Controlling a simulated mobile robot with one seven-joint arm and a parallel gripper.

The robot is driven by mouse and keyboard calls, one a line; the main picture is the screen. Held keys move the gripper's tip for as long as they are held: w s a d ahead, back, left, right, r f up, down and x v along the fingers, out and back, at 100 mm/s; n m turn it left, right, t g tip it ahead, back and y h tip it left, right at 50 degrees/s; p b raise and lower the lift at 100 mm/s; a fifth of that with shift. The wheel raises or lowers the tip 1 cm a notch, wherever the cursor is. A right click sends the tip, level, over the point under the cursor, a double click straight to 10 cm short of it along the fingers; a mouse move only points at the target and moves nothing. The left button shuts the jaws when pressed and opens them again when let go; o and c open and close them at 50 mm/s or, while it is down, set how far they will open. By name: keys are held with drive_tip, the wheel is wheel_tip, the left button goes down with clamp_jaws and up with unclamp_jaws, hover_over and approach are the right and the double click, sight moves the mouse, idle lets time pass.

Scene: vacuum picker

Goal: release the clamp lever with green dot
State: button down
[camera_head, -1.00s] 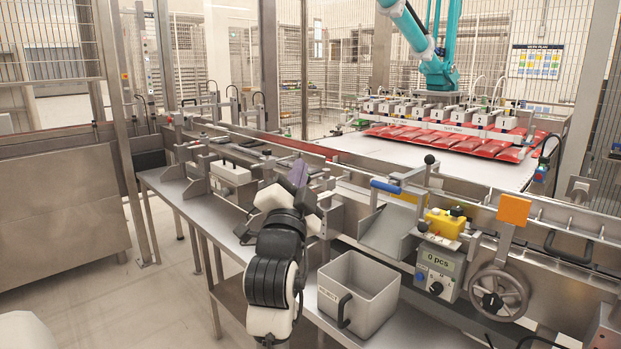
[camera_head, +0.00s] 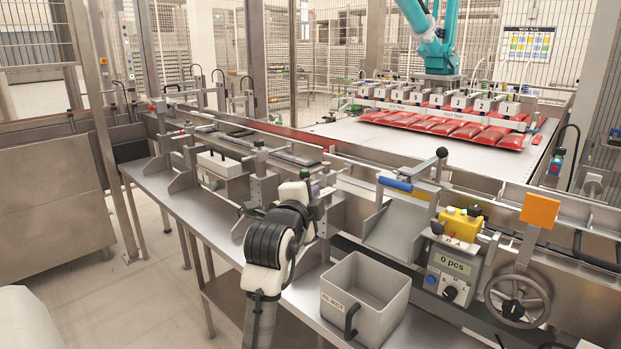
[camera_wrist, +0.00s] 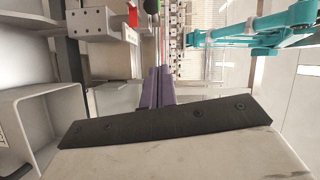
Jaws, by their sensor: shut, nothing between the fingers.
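My gripper (camera_head: 317,188) is at the machine's front rail, beside a clamp bracket, with its purple fingers mostly hidden by my wrist. In the wrist view its purple fingers (camera_wrist: 157,88) lie side by side, shut and empty. A small green spot (camera_wrist: 152,7) shows beyond the fingertips at the top of the wrist view, close to a red part (camera_wrist: 132,14). I cannot tell for sure whether it is the dot on the clamp lever. In the head view a clamp bracket (camera_head: 259,160) stands left of my gripper; no green dot can be made out on it.
A grey reject bin (camera_head: 340,282) stands on the bench right of my arm. Further right are a chute (camera_head: 398,228), a yellow button box (camera_head: 460,223), a counter box (camera_head: 452,274) and a handwheel (camera_head: 517,299). Red bags (camera_head: 440,127) hang under the picker behind.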

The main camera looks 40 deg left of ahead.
drive_tip(key=shift+w, duration=0.1)
drive_tip(key=p, duration=0.3)
approach(315, 171)
drive_tip(key=w, duration=0.4)
drive_tip(key=shift+d, duration=0.2)
drive_tip(key=shift+a+f+p, duration=0.15)
drive_tip(key=shift+a+p, duration=0.15)
drive_tip(key=shift+a, duration=0.25)
drive_tip(key=shift+s+a+m+h+b, duration=0.1)
drive_tip(key=shift+a+m+h+b, duration=0.25)
drive_tip(key=shift+b, duration=0.25)
